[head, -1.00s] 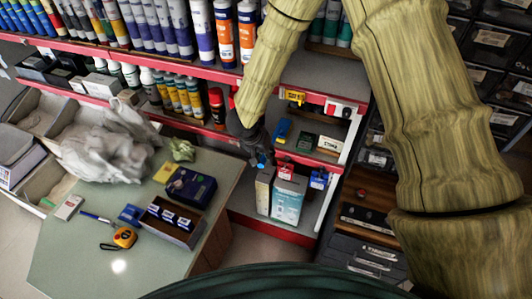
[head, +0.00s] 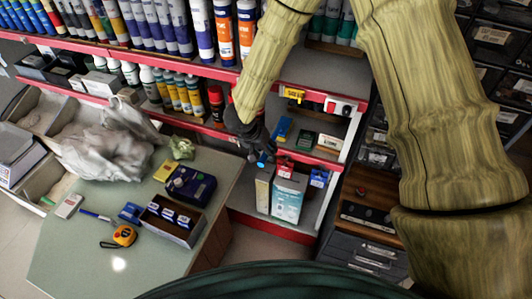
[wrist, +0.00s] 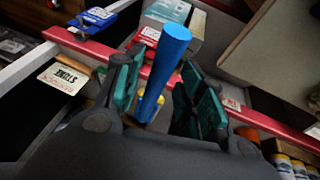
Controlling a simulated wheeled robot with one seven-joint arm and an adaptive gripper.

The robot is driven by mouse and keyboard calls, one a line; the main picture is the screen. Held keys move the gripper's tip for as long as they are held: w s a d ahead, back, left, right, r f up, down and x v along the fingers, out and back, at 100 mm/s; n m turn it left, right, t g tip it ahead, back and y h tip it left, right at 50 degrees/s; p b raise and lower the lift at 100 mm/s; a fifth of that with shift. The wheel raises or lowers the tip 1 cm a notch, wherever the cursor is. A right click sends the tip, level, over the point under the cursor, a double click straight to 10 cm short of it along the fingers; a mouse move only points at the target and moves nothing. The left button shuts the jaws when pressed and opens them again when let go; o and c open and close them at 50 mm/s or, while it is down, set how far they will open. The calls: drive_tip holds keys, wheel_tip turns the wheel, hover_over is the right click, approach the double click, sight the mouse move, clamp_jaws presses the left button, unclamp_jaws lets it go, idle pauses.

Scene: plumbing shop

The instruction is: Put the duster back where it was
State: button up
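A blue round handle (wrist: 170,52), which looks like the duster's, stands tilted between the two green-padded fingers of my gripper (wrist: 157,97) in the wrist view. The fingers sit close on either side of it, and it seems held; the exact contact is hard to see. In the head view my dark gripper (head: 257,147) hangs in front of the shelf unit, just above two boxes. Only a small blue end (head: 262,160) shows below it. The rest of the duster is hidden or cannot be told apart.
White and teal boxes (head: 288,200) stand on the lower shelf under my gripper. The middle shelf holds a blue-and-yellow item (head: 281,128) and a STONE sign (head: 330,141). Its red edge (wrist: 95,57) runs close by. A counter (head: 75,250) with boxes and an orange tape measure (head: 124,236) lies left.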

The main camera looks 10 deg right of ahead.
drive_tip(key=b+v, duration=0.1)
drive_tip(key=v, duration=0.9)
drive_tip(key=shift+r, duration=0.3)
drive_tip(key=shift+a, duration=0.1)
idle(1.5)
